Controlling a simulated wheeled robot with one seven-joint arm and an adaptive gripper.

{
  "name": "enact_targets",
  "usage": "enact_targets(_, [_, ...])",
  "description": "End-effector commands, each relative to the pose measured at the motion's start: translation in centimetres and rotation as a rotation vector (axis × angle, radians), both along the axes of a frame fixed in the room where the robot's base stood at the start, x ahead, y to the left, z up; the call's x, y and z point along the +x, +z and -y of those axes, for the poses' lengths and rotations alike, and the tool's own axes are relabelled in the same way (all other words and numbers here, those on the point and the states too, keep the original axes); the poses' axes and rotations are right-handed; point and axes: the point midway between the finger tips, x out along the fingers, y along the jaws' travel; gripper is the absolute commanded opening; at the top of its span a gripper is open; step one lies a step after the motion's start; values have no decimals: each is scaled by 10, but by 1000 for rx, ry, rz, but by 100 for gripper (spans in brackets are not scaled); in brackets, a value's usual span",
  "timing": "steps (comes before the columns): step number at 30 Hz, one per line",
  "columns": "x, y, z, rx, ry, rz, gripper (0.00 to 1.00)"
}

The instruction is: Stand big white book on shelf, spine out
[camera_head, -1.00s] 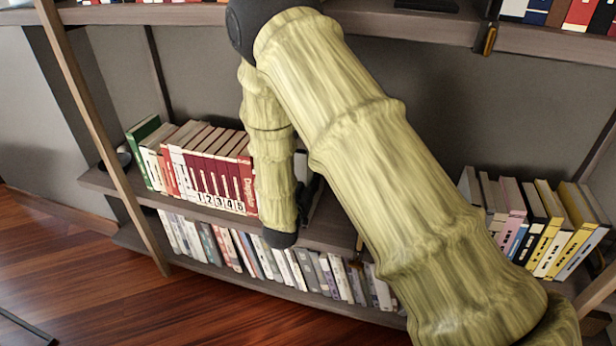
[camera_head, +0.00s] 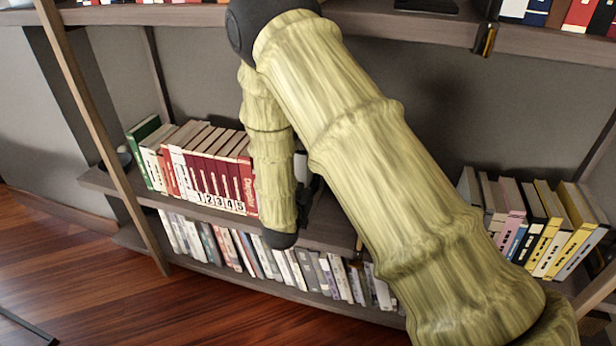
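The middle shelf (camera_head: 330,233) runs behind my arm, with a bare strip of board just right of my forearm. My arm covers the middle of the view. A small dark part that looks like my gripper (camera_head: 305,200) peeks out right of the forearm, above this shelf; its fingers are hidden. A small pale patch (camera_head: 301,167) shows beside it, but I cannot tell whether it is the big white book. No big white book can be made out clearly.
Red, white and green books (camera_head: 200,170) stand left of my forearm on the middle shelf. Yellow, white and dark books (camera_head: 545,225) lean at the right. Pale books (camera_head: 300,270) fill the lower shelf. A slanting wooden post (camera_head: 100,130) stands at the left.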

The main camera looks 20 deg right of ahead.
Motion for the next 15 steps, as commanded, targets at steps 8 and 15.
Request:
enact_targets(8, [1,2,0,-2,0,7,44])
enact_targets(15, [1,0,0,-1,0,3,59])
